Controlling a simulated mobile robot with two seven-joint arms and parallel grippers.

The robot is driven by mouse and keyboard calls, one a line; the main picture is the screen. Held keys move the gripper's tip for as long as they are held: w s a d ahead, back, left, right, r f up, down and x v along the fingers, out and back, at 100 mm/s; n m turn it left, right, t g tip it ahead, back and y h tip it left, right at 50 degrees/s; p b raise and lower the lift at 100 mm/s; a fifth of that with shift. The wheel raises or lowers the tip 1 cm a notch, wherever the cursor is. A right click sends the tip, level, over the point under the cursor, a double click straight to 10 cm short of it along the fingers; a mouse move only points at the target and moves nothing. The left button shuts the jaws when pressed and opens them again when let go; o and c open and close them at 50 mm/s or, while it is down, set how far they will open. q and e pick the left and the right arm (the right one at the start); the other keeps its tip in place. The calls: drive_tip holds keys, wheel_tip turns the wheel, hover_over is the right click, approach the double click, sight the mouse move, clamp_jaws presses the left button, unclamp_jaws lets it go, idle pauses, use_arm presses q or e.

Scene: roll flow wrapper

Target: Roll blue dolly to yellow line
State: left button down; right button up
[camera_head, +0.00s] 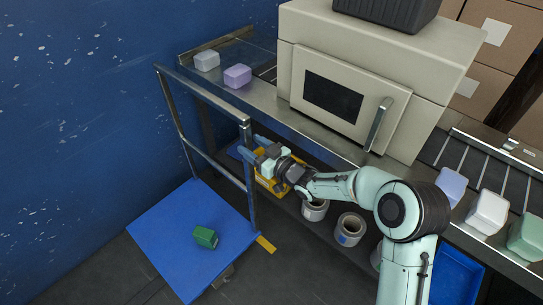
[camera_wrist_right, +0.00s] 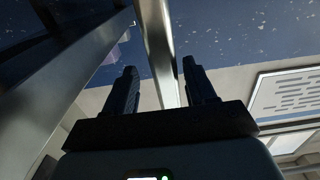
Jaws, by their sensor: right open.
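The blue dolly (camera_head: 165,240) stands on the floor at the lower left of the head view, with a green box (camera_head: 205,237) on its deck. Its metal handle frame (camera_head: 207,97) rises along the far side. A short yellow line (camera_head: 266,244) shows on the floor just right of the deck's right corner. My right gripper (camera_head: 252,147) is open at the frame's right upright. In the right wrist view, the upright (camera_wrist_right: 160,50) appears between the two open fingers (camera_wrist_right: 158,82); I cannot tell whether they touch it. My left gripper is out of view.
A conveyor with a cream wrapping machine (camera_head: 440,75) runs along the right. Pale purple (camera_head: 237,76) and white packs lie on it. A yellow bin (camera_head: 266,184) and cans (camera_head: 350,229) sit beneath. A blue wall (camera_head: 70,110) bounds the left. Dark floor shows in front.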

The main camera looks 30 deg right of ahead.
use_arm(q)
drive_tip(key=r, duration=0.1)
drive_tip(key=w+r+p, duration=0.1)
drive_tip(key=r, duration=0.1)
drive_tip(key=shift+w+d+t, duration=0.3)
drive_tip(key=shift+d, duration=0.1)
use_arm(e)
drive_tip(key=v, duration=0.9)
drive_tip(key=shift+s, duration=0.2)
drive_tip(key=shift+d, duration=0.1)
